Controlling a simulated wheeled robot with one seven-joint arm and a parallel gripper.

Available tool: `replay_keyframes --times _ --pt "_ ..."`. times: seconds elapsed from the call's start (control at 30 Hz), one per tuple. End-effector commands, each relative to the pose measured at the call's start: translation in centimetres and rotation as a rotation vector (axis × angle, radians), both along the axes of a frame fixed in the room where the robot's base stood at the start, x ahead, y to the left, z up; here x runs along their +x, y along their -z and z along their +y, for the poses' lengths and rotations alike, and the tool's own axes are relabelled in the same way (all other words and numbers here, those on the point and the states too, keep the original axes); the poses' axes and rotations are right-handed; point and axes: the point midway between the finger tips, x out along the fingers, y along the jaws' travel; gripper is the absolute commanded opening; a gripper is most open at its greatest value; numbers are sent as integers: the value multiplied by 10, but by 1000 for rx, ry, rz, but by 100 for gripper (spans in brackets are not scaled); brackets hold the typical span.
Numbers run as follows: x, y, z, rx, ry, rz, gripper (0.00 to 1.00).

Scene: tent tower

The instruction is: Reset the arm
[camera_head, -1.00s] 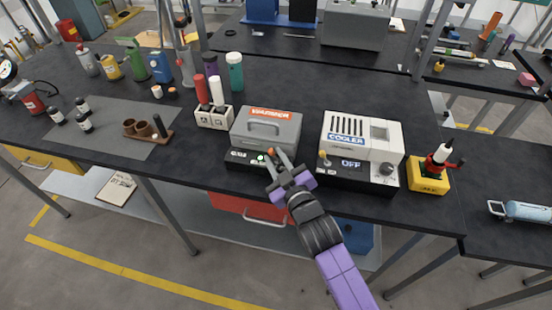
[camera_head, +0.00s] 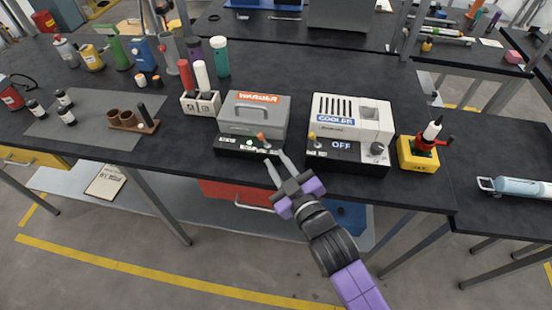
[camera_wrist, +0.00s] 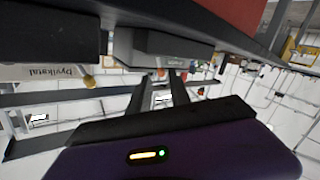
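My gripper (camera_head: 275,157) is open, with its two grey fingers apart and nothing between them. It is in front of the warmer's front panel, near the table's front edge. In the wrist view the two fingers (camera_wrist: 159,90) also stand apart and empty. The grey warmer (camera_head: 252,118) has its lid down, a small green light on its panel and an orange-tipped lever (camera_head: 261,136) at the panel's right. My purple and black arm reaches in from the lower right.
The white cooler (camera_head: 349,128) reading OFF stands right of the warmer, with a yellow box (camera_head: 418,153) beyond it. A rack (camera_head: 200,102) with red and white tubes is at the left. A red drawer (camera_head: 233,194) hangs under the table (camera_head: 330,62).

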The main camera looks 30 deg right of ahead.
Motion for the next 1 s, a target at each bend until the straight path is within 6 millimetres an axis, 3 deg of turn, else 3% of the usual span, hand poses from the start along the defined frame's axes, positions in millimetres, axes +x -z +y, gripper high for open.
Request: replay_keyframes --times 0.27,0.43,0.67,1.0 --pt "0 0 0 6 1 -2 24" --pt "-2 -31 3 69 -9 -90 24" --pt "-70 -44 4 193 -23 -146 24" --pt "-197 -47 2 338 -13 -100 24"
